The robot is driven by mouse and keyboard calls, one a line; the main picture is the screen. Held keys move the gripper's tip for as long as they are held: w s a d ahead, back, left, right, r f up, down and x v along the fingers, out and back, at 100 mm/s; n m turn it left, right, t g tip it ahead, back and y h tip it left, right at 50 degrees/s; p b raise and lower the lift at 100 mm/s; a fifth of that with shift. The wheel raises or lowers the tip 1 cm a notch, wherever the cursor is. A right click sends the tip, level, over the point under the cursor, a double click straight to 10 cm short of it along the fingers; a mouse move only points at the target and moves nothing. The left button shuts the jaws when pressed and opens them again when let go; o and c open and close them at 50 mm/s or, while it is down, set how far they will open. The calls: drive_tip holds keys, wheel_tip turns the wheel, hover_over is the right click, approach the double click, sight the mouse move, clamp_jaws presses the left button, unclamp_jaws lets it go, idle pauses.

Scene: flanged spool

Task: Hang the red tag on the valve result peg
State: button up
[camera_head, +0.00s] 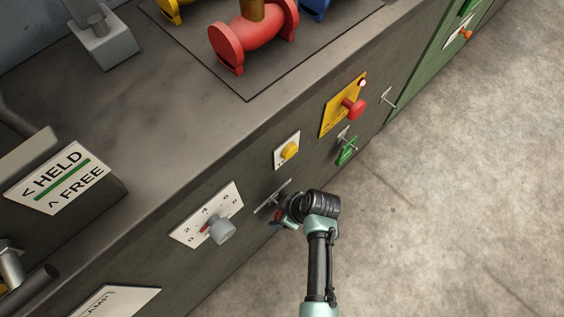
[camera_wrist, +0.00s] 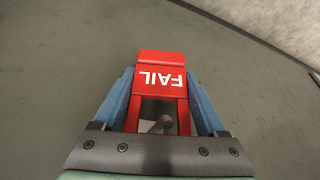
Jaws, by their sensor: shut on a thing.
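The red tag (camera_wrist: 161,62) reads FAIL, upside down in the wrist view. My gripper (camera_wrist: 160,80) is shut on it, with one blue finger at each side. A grey peg end (camera_wrist: 160,125) shows through the opening in the tag; I cannot tell whether the tag bears on it. In the head view my gripper (camera_head: 280,216) is at the bench front, beside a small plate (camera_head: 271,196), and mostly hides the tag. A green tag (camera_head: 347,150) hangs from a peg farther right. Another peg (camera_head: 388,97) beyond it looks bare. Which is the valve result peg is not readable.
A grey dial (camera_head: 222,231) is left of my gripper, and a yellow button (camera_head: 290,151) is above it. A red mushroom knob (camera_head: 352,108) juts out farther right. The floor (camera_head: 450,200) in front is clear.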

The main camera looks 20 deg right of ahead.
drive_tip(key=o, duration=1.3)
drive_tip(key=shift+c, duration=0.2)
drive_tip(key=p+v, duration=0.5)
drive_tip(key=v, duration=0.8)
drive_tip(key=shift+s, duration=0.1)
